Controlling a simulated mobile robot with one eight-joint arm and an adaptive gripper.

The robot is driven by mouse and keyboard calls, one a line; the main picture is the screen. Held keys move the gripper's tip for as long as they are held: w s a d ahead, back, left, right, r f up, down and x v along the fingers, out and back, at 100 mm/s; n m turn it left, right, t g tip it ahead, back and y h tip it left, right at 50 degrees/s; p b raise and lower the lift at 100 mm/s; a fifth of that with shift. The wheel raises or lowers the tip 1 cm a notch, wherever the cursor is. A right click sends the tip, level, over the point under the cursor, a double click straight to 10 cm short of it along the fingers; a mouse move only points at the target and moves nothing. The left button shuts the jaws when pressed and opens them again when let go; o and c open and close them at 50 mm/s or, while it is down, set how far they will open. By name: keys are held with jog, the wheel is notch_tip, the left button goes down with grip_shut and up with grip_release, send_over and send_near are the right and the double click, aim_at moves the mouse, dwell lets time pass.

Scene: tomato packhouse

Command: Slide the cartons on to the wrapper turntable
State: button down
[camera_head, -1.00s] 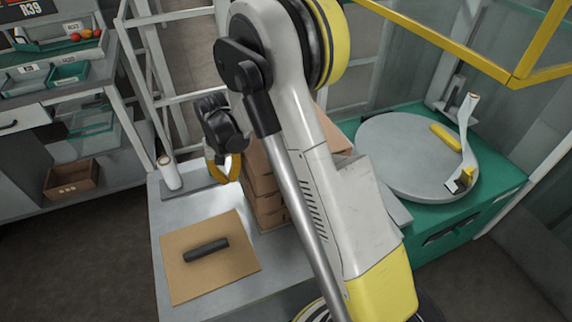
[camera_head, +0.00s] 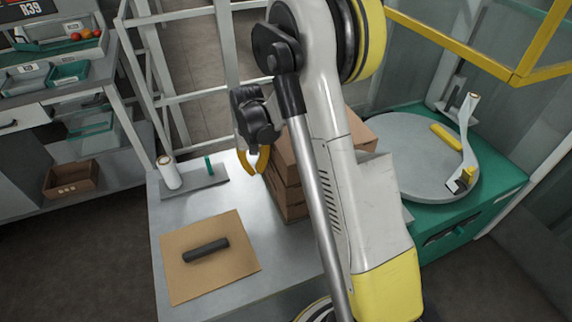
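A stack of brown cartons (camera_head: 289,196) stands on the grey table (camera_head: 235,278), partly hidden behind my arm. The top of the stack shows again to the right of my arm, near the turntable. The round grey wrapper turntable (camera_head: 395,150) sits on a green base (camera_head: 505,190) to the right, with no carton seen on it. My gripper (camera_head: 254,160) has yellow fingertips and is at the left side of the stack, close to the upper cartons. Whether it touches them, and how far its fingers are apart, is unclear.
A brown sheet with a black roller (camera_head: 206,250) lies on the table front. A white roll (camera_head: 168,172) and a small green upright piece (camera_head: 209,166) stand on a grey plate at the back left. A film strip (camera_head: 466,125) and yellow bar (camera_head: 446,137) are at the turntable. A yellow frame (camera_head: 450,45) hangs above.

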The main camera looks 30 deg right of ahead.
jog(key=shift+s+d, duration=0.2)
jog(key=shift+d, duration=0.6)
jog(key=shift+s+d, duration=0.15)
jog(key=shift+d, duration=0.65)
jog(key=s+d, duration=0.2)
jog(key=d, duration=0.9)
jog(key=shift+s+d+b, duration=0.15)
jog(key=shift+d+b, duration=0.2)
jog(key=shift+d, duration=0.05)
jog(key=s+d, duration=0.2)
jog(key=d, duration=0.9)
jog(key=shift+s+d, duration=0.2)
jog(key=shift+d, duration=0.2)
jog(key=s+d, duration=0.2)
jog(key=d, duration=0.9)
jog(key=shift+s+d, duration=0.15)
jog(key=shift+d, duration=0.25)
